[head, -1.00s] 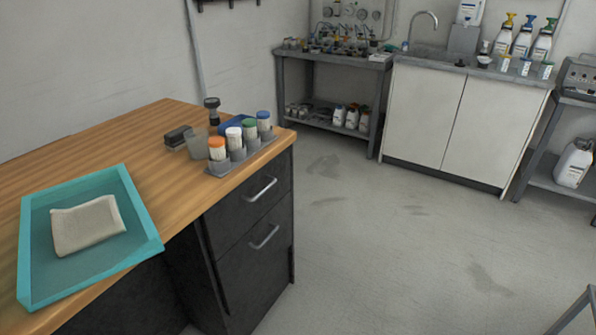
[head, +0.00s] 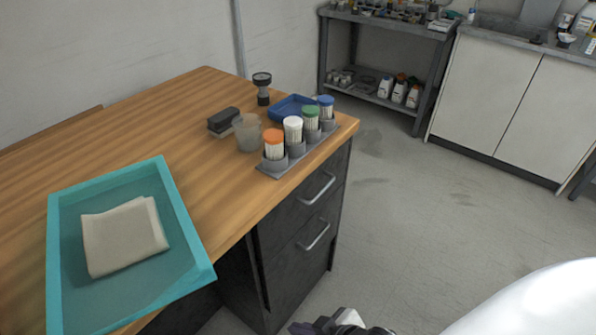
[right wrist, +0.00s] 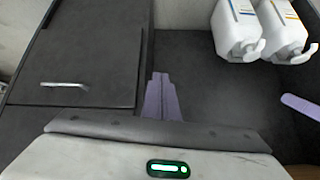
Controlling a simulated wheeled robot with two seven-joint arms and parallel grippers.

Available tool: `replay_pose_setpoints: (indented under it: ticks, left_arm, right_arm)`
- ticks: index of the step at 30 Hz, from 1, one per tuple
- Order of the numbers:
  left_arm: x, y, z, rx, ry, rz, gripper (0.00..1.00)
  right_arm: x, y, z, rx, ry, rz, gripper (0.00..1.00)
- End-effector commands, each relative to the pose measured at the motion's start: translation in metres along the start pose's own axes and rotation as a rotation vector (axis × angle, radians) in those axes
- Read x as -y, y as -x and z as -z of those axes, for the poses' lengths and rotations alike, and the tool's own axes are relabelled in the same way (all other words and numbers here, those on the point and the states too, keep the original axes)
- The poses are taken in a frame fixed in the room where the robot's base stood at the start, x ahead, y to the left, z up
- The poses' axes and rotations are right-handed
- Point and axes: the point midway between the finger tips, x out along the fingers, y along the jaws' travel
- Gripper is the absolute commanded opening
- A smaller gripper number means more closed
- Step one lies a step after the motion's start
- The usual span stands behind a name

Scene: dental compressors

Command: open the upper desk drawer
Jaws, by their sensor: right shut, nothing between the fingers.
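The desk (head: 200,130) has a wooden top and a dark drawer unit under its right end. The upper drawer (head: 290,208) is shut, with a silver bar handle (head: 318,188) on its front. The lower drawer (head: 295,270), with its own bar handle (head: 314,234), is shut too. My right gripper (head: 342,323) shows at the bottom edge of the head view, below and apart from both handles. In the right wrist view its purple fingers (right wrist: 161,95) are together and empty. A dark panel with a bar handle (right wrist: 65,85) lies to their left. My left gripper is out of view.
A teal tray (head: 190,215) with a folded cloth (head: 124,236) and a rack of capped containers (head: 285,165) stand on the desk. Grey floor (head: 400,230) is clear right of the drawers. White bottles (right wrist: 237,30) show in the right wrist view.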

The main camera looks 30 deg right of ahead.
Motion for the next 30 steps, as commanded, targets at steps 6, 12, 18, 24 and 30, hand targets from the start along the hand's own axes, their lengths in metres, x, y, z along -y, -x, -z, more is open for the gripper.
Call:
replay_pose_setpoints:
  ticks: [6,12,18,24,30]
  left_arm:
    - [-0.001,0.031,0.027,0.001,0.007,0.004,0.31]
    - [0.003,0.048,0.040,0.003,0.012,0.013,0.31]
    - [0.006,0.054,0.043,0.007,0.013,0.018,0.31]
    - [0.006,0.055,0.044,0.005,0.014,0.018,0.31]
    - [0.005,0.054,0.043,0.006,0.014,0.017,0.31]
  right_arm:
    - [-0.078,0.006,0.115,0.154,0.118,0.022,0.00]
    - [-0.160,0.055,0.216,0.304,0.164,-0.002,0.00]
    - [-0.213,0.105,0.277,0.369,0.142,-0.017,0.00]
    - [-0.229,0.118,0.293,0.382,0.126,-0.016,0.00]
    - [-0.229,0.090,0.281,0.383,0.123,-0.014,0.00]
